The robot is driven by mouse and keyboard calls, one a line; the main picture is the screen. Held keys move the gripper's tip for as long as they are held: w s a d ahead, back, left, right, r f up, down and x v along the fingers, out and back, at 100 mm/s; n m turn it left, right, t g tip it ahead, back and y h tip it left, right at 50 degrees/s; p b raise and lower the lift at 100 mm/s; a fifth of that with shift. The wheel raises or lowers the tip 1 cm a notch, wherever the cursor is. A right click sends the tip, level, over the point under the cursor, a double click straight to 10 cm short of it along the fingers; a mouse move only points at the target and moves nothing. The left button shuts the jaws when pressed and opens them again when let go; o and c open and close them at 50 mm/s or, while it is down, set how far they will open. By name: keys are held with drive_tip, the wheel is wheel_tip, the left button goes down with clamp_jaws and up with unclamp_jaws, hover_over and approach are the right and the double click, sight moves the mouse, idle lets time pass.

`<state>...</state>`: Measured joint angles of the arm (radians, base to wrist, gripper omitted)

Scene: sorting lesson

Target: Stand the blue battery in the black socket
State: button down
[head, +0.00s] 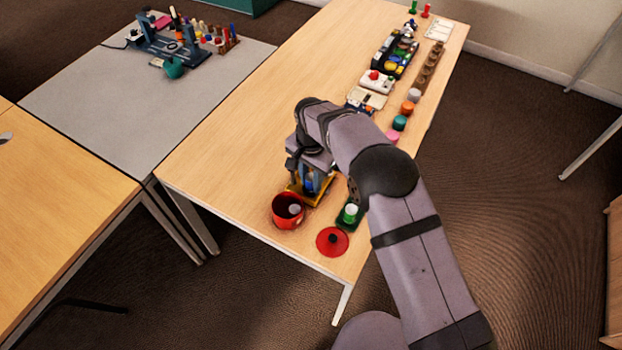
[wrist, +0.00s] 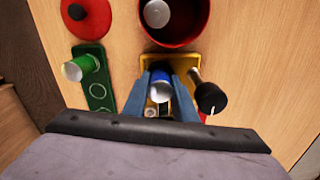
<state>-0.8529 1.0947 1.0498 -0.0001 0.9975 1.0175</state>
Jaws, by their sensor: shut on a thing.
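My gripper (wrist: 162,84) is shut on the blue battery (wrist: 160,78), which is upright between the two blue-grey fingers with its pale end towards the wrist camera. The battery and fingers are over a yellow tray (wrist: 183,63), also seen in the head view (head: 292,187). I cannot tell whether the battery's lower end touches the tray. A dark, knob-like piece (wrist: 210,98) with a white mark is right of the fingers. I cannot pick out the black socket for certain; the fingers and battery hide part of the tray.
A red pot (head: 276,213) with a grey cylinder inside stands beside the tray. A red lid (head: 333,243) lies near the table edge. A green holder (wrist: 97,92) bears a green battery (wrist: 86,66). Several coloured pieces line the table's far right side. The table's left side is clear.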

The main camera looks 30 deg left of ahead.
sight(311, 176)
drive_tip(key=c, duration=1.7)
unclamp_jaws()
drive_tip(key=shift+r+p, duration=3.65)
drive_tip(key=shift+r, duration=1.85)
drive_tip(key=shift+r+p, duration=2.2)
drive_tip(key=shift+r, duration=0.8)
